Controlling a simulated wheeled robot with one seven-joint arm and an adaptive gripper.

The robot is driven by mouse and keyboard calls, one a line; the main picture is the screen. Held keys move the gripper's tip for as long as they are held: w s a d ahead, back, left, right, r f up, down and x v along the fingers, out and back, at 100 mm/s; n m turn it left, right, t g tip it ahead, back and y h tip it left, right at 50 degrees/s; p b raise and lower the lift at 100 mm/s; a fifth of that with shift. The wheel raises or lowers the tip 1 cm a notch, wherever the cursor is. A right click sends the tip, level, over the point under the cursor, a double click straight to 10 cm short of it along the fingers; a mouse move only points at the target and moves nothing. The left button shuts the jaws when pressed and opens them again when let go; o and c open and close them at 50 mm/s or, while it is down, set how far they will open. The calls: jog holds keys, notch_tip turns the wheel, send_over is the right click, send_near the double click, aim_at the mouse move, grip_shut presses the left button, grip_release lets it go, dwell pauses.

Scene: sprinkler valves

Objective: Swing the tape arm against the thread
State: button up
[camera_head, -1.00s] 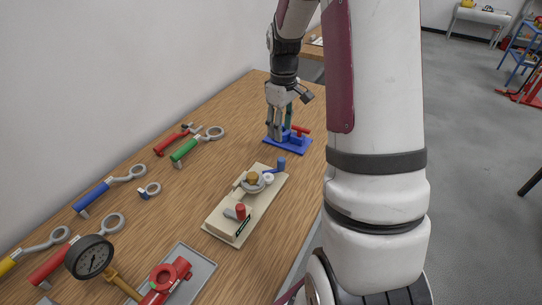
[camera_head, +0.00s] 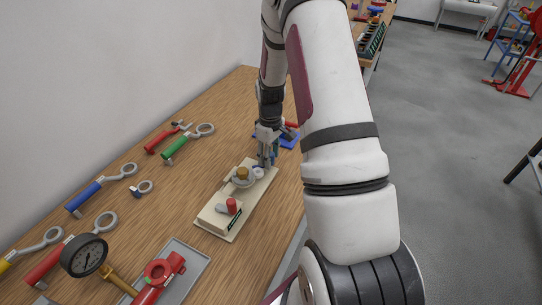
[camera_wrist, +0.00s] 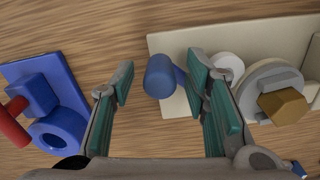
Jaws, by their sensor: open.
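A cream board (camera_head: 212,219) on the bench carries a brass fitting (camera_head: 243,173) on a grey round seat, and a white roll (camera_head: 258,173) beside it. In the wrist view the tape arm is blue, with an upright round knob (camera_wrist: 160,77); it runs right behind a finger towards the white roll (camera_wrist: 228,66). The brass thread piece (camera_wrist: 284,105) lies further right. My gripper (camera_wrist: 160,84) is open, one finger each side of the blue knob, with a gap on the left; contact on the right cannot be told. My gripper (camera_head: 267,158) mostly hides the knob in the head view.
A red knob with a grey lever (camera_head: 231,206) stands on the board's near end. A blue fixture with a red handle (camera_wrist: 45,105) is left of my gripper in the wrist view.

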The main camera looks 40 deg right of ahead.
jog(key=shift+f, duration=0.2)
grip_shut()
jog(key=shift+s, duration=0.1)
jog(key=m, duration=0.2)
jog(key=s+a+m, duration=0.1)
jog(key=shift+s+m, duration=0.2)
jog(key=shift+m, duration=0.2)
jog(key=shift+s+a+m, duration=0.2)
jog(key=shift+a+m, duration=0.1)
jog(key=shift+m, duration=0.55)
jog(key=shift+s+a+m, duration=0.25)
jog(key=shift+a+m, duration=0.05)
jog(key=shift+m, duration=0.6)
jog(key=shift+s+a+m, duration=0.2)
jog(key=shift+a+m, duration=0.1)
jog(key=shift+m, duration=0.55)
grip_release()
